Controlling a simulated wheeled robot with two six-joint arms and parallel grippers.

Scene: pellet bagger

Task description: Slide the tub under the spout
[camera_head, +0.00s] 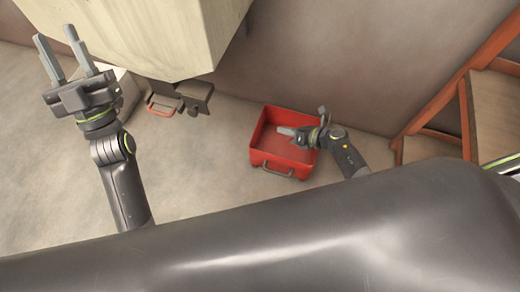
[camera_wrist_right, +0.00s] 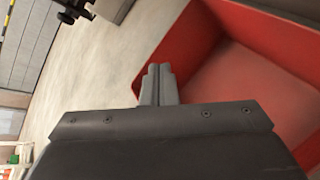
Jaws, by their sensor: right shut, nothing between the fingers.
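The red tub (camera_head: 272,162) stands on the floor in the middle of the head view, open at the top, with a handle on its near side. My right gripper (camera_head: 281,130) is shut and empty, over the tub's opening in the head view. In the right wrist view its closed fingers (camera_wrist_right: 158,70) point along the red tub wall (camera_wrist_right: 192,45); I cannot tell whether they touch it. A dark grey-brown spout-like fitting (camera_head: 194,93) sits under the pale hopper (camera_head: 140,35), left of the tub. My left gripper (camera_head: 55,33) is open and empty at upper left.
A small red handle (camera_head: 160,106) shows beside the fitting. A white box (camera_head: 122,88) is partly hidden behind my left gripper. An orange-framed stair (camera_head: 467,110) stands at right, a wall behind the tub. The floor between tub and fitting is clear.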

